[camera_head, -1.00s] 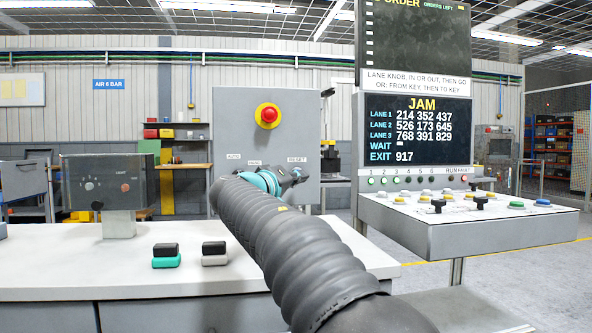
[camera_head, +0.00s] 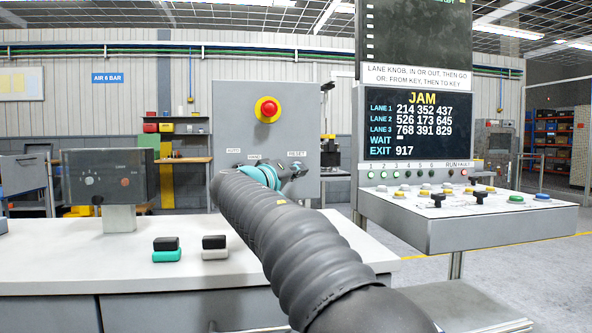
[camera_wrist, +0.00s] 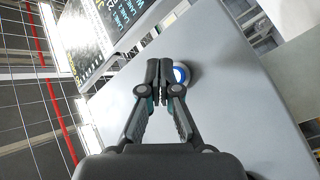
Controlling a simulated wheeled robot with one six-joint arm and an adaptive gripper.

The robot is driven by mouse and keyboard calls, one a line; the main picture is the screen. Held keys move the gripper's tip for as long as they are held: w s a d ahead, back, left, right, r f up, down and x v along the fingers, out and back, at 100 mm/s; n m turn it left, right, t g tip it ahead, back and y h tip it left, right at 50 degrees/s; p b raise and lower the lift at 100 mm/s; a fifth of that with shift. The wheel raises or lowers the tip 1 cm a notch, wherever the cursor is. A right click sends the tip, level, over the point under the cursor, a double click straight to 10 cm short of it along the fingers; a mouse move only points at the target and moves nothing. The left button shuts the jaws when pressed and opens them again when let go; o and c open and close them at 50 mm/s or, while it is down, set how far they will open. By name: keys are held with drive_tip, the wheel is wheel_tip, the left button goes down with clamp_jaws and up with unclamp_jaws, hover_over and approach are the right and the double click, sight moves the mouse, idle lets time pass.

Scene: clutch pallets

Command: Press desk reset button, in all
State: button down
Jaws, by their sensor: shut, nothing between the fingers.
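The grey upright desk panel (camera_head: 235,115) carries labels AUTO, HAND and RESET below a red mushroom button on a yellow ring (camera_head: 267,109). My gripper (camera_head: 303,166) is at the panel just below the RESET label. The button there is hidden behind the gripper in the head view. In the wrist view a round blue button with a white ring (camera_wrist: 181,74) sits on the grey panel face, partly covered by my fingertips. My gripper (camera_wrist: 165,65) is shut and empty, its tips over the button's left side. I cannot tell whether they touch it.
A display reading JAM (camera_head: 420,127) stands at the right, above a sloped console (camera_head: 440,232) with several coloured buttons and black knobs. A small grey box (camera_head: 105,176) stands on the white desk (camera_head: 60,260) at left. Two small two-part blocks lie on the desk.

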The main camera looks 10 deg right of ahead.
drive_tip(key=shift+w, duration=0.2)
idle(0.5)
drive_tip(key=shift+w, duration=0.25)
drive_tip(key=shift+w, duration=0.5)
idle(0.7)
drive_tip(key=shift+s, duration=0.2)
drive_tip(key=shift+s+b, duration=0.7)
drive_tip(key=shift+s, duration=0.05)
